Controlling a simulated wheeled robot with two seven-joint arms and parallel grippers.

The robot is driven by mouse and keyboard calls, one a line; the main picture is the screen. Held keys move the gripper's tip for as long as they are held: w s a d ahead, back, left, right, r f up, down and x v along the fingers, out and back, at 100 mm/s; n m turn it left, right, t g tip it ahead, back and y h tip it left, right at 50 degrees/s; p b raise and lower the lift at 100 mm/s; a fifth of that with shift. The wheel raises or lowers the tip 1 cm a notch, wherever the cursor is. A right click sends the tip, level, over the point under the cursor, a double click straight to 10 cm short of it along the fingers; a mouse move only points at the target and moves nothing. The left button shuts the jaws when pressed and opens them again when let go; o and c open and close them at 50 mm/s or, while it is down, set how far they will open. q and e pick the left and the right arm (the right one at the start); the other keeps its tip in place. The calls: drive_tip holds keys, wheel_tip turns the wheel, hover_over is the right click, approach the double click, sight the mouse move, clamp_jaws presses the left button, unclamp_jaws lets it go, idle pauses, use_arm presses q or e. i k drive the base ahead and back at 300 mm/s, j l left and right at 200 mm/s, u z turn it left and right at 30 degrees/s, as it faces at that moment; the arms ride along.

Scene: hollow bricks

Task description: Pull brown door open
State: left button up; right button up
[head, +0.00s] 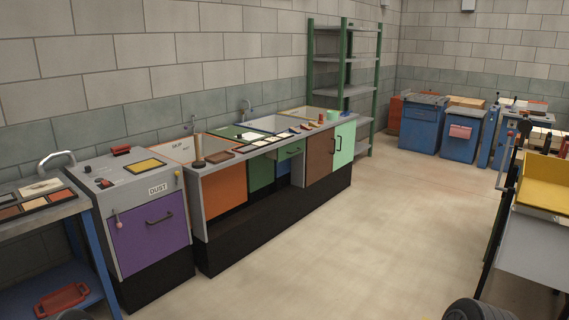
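The brown door (319,157) is a flat front on the long counter unit against the wall, toward its far right end. It looks shut, flush with its neighbours. A dark handle (336,143) is on its right side. A pale green door (345,146) with a dark handle is directly to its right. Neither of my grippers can be made out in the head view, so whether they are open or shut does not show.
A purple-fronted cabinet (150,231) stands nearer. Open floor (390,220) lies in front of the counter. A bench with a yellow tray (543,182) stands at right.

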sight(320, 148)
drive_tip(key=i, duration=4.3)
drive_tip(key=z, duration=0.4)
